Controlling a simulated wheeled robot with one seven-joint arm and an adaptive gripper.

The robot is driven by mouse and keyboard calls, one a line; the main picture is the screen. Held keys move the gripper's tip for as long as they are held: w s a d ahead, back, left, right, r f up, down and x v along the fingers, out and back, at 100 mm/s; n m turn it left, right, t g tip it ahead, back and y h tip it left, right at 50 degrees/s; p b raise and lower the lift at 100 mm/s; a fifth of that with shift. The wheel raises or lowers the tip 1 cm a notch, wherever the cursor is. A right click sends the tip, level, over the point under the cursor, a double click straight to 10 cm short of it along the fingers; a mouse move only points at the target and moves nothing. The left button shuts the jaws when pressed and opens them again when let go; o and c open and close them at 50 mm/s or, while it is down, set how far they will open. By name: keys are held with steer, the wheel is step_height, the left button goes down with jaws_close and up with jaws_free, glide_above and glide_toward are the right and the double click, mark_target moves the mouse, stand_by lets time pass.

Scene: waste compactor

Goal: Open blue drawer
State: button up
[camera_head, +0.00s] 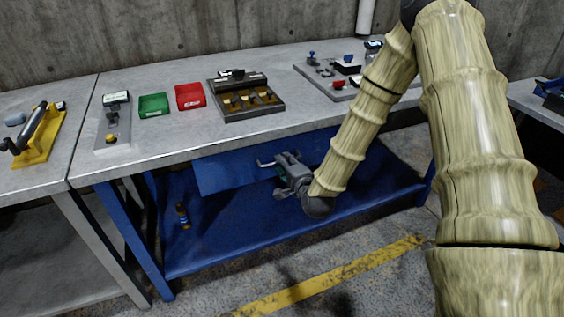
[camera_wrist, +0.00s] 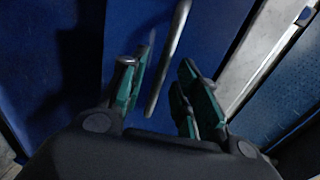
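The blue drawer (camera_head: 225,175) hangs under the grey worktop. Its flat blue front also fills much of the wrist view (camera_wrist: 70,70). A silver bar handle (camera_wrist: 168,60) runs aslant across the wrist view, between my gripper's fingers. My gripper (camera_head: 278,175) is at the right part of the drawer front, under the table edge. In the wrist view its two teal-padded fingers (camera_wrist: 160,95) stand apart, one on each side of the bar. The fingers look open, with gaps beside the bar. I cannot tell whether the drawer is slightly pulled out.
The grey worktop (camera_head: 180,142) overhangs my gripper. A green bin (camera_head: 153,112), a red bin (camera_head: 190,101) and a dark tray (camera_head: 245,111) sit on it. A blue lower shelf (camera_head: 235,235) with a small bottle (camera_head: 183,216) lies below. The floor in front is clear.

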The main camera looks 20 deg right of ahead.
steer(key=shift+x, duration=1.1)
steer(key=shift+c, duration=0.4)
jaws_close()
